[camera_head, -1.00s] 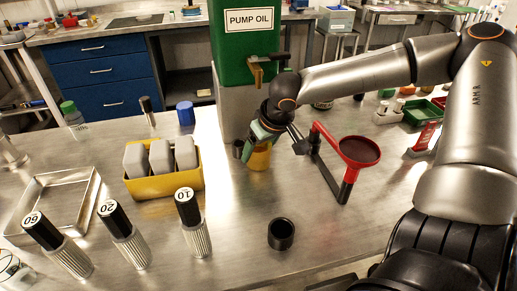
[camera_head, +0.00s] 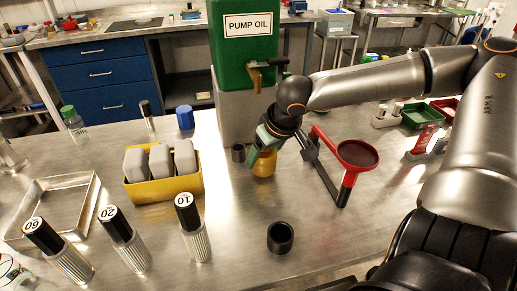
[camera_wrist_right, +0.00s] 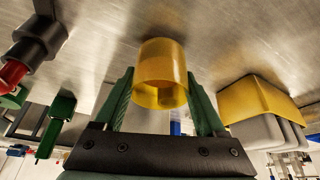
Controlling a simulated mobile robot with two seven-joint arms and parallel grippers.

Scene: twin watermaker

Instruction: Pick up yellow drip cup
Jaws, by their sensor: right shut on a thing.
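The yellow drip cup (camera_head: 265,164) is in front of the grey stand of the pump oil tank. My right gripper (camera_head: 260,152) is shut on it, with one green finger visible on its left side. In the right wrist view the cup (camera_wrist_right: 161,62) sits between the two green fingertips (camera_wrist_right: 160,85), its open rim facing the camera. Whether its base touches the table or is just above it, I cannot tell. My left gripper is not in view.
The green pump oil tank (camera_head: 236,60) with its brass tap (camera_head: 255,76) stands behind the cup. A red funnel (camera_head: 357,154) on a dark stand is to the right. A yellow bin (camera_head: 165,189) with grey blocks is to the left. A black cup (camera_head: 280,237) stands in front.

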